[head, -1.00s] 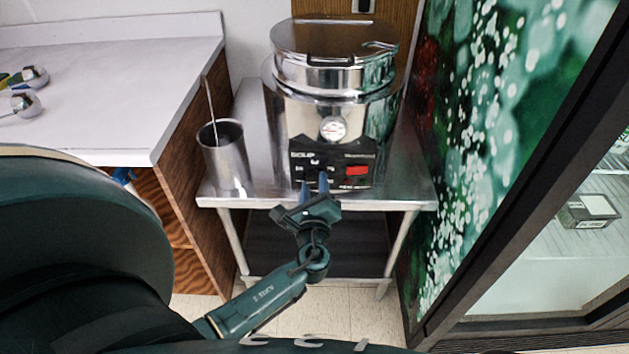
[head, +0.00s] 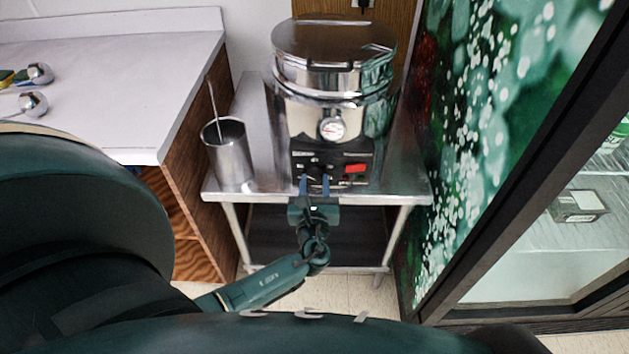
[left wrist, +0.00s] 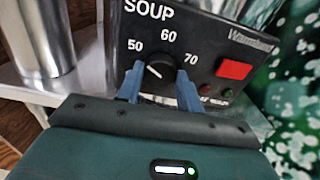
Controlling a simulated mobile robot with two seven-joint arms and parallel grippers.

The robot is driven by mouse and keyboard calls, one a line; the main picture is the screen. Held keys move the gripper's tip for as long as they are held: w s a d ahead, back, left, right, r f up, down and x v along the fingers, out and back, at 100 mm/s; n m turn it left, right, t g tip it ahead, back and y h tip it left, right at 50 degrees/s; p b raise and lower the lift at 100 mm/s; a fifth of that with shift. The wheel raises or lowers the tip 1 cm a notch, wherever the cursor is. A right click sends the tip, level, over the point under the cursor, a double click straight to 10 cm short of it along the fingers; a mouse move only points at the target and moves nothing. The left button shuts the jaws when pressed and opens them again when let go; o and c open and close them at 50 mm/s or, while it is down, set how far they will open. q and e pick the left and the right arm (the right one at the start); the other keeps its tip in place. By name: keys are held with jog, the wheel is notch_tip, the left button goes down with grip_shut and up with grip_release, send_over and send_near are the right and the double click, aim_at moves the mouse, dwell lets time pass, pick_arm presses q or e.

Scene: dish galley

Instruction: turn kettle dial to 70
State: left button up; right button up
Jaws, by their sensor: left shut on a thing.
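The kettle (head: 330,75) is a shiny steel soup kettle with a lid, on a steel stand. Its black control panel (head: 355,155) shows large in the left wrist view (left wrist: 215,40), with the word SOUP and the marks 50, 60 and 70. The round black dial (left wrist: 160,73) has a short white pointer line that tilts up and left, toward the 50 side. My left gripper (head: 314,181) is shut on the dial, with one blue finger on each side of it. It also shows in the left wrist view (left wrist: 160,81). My right gripper is not in view.
A steel cup (head: 229,152) with a thin utensil stands left of the kettle on the stand (head: 405,188). A red switch (left wrist: 234,69) is right of the dial. A white counter (head: 110,90) lies left, a green patterned panel (head: 480,130) right.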

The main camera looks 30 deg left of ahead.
pick_arm(q)
jog(key=shift+a+r, duration=0.1)
jog(key=shift+r, duration=0.05)
dwell(0.3)
jog(key=o, duration=1)
jog(key=p+v, duration=0.2)
jog(key=v, duration=1.1)
